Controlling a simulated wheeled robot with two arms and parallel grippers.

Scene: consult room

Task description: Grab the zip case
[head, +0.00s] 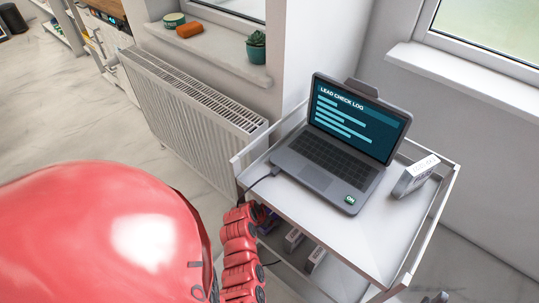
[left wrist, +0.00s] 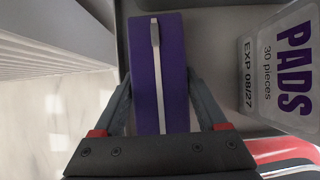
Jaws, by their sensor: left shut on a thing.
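The zip case (left wrist: 172,60) is purple with a pale zip line and a grey pull tab at its far end, in the left wrist view. My left gripper (left wrist: 160,90) has one grey finger on each side of the case and is shut on it. In the head view the gripper is mostly hidden behind my red arm, near the trolley's left side. A small purple patch shows there, but I cannot tell it clearly. My right gripper is not in view.
A laptop (head: 335,145) and a small white box (head: 415,176) stand on the trolley's top (head: 345,238). Small boxes (head: 316,258) lie on its lower shelf. A pads box (left wrist: 285,70) is right of the case in the wrist view. A radiator (head: 190,120) stands left of the trolley.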

